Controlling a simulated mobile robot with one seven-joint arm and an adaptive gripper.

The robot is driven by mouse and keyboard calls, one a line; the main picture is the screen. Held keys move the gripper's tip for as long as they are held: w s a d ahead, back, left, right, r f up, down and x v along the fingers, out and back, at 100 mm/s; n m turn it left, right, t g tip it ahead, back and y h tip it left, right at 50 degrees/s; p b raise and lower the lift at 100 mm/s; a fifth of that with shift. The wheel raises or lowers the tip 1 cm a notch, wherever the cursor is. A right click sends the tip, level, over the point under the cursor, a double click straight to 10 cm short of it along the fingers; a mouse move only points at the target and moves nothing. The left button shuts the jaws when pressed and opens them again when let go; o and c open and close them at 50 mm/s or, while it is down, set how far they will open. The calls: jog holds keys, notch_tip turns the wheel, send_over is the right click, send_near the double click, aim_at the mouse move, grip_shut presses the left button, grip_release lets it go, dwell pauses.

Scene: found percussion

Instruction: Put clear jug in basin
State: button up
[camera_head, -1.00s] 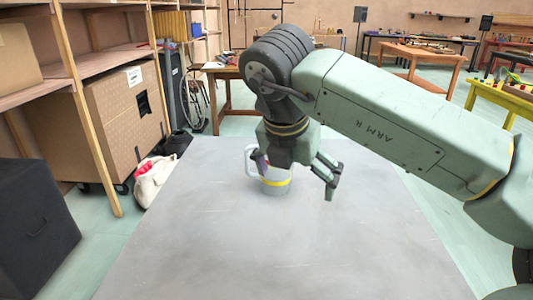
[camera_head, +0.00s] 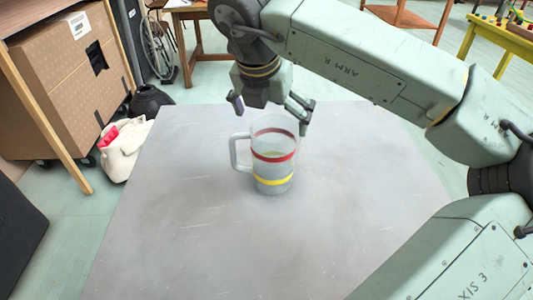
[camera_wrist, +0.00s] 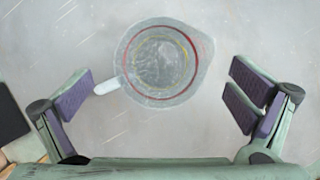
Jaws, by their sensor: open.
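The clear jug (camera_head: 271,165) stands upright on the grey table, with a red band, a yellow band and a handle on its left side. The wrist view looks down into the jug (camera_wrist: 160,62), with its handle pointing left. My gripper (camera_head: 270,106) is open and empty, behind and above the jug in the head view. In the wrist view my gripper's fingers (camera_wrist: 162,100) are spread wide, with the jug ahead of and partly between them, not touched. No basin shows in any view.
The grey table (camera_head: 190,235) is otherwise bare. A large cardboard box (camera_head: 65,80) and a white bag (camera_head: 124,150) are on the left, off the table. A wooden table (camera_head: 185,35) stands behind, and a yellow bench (camera_head: 480,50) is at the back right.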

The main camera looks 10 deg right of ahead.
aim_at(275, 138)
jog(key=x, duration=0.2)
jog(key=p+x, duration=0.1)
jog(key=x, duration=0.2)
jog(key=p+x, duration=0.1)
jog(key=x, duration=0.1)
jog(key=shift+s+f, duration=0.15)
jog(key=shift+f, duration=0.2)
jog(key=shift+a, duration=0.1)
jog(key=c, duration=1.8)
jog(key=shift+r, duration=0.1)
